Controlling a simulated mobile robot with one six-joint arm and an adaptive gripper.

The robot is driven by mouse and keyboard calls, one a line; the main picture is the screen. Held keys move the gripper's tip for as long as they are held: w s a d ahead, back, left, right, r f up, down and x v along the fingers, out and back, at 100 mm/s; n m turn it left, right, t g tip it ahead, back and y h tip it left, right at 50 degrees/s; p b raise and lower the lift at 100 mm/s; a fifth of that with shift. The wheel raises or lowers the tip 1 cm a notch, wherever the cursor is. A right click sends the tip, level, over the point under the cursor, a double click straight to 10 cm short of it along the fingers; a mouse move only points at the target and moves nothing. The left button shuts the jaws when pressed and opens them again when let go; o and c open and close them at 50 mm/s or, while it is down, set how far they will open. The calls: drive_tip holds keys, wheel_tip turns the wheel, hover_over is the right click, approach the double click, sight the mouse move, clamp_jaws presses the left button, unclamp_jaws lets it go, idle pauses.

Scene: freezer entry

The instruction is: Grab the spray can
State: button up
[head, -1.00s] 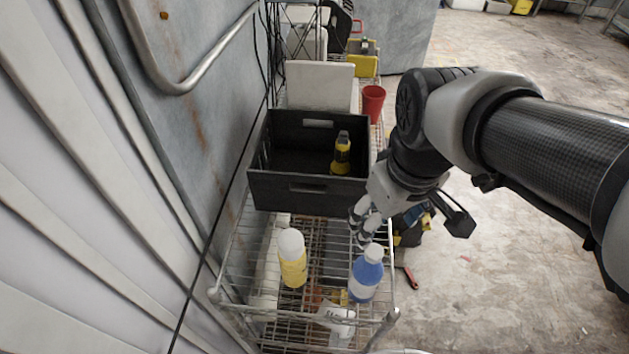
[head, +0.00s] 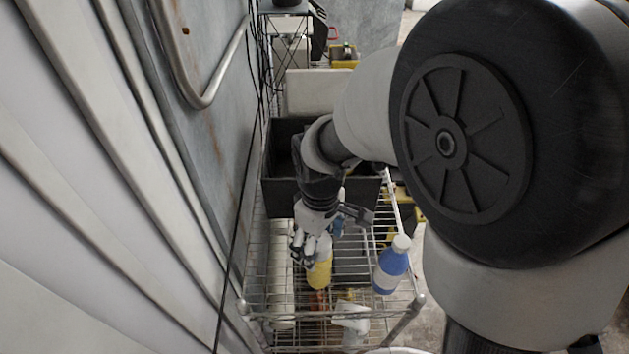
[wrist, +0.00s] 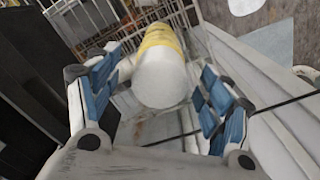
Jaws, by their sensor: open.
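The yellow can with a white cap (head: 319,274), which I take as the spray can, stands on the wire shelf, with its top partly hidden by my gripper (head: 308,247) in the head view. In the wrist view the can (wrist: 162,75) lies between the two blue-padded fingers of my gripper (wrist: 161,72), its white cap towards the camera. The fingers are open, one on each side. A gap shows at the right finger; whether the left finger touches the cap I cannot tell.
A blue bottle with a white cap (head: 391,265) stands on the shelf to the right of the can. A black crate (head: 280,199) sits behind my gripper. A white spray bottle (head: 350,320) is lower, near the front. The wall runs along the left.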

drive_tip(key=shift+f+b, duration=0.8)
drive_tip(key=shift+f, duration=2.35)
drive_tip(key=shift+c, duration=0.2)
drive_tip(key=c, duration=1.3)
drive_tip(key=shift+c, duration=0.4)
drive_tip(key=shift+r, duration=0.2)
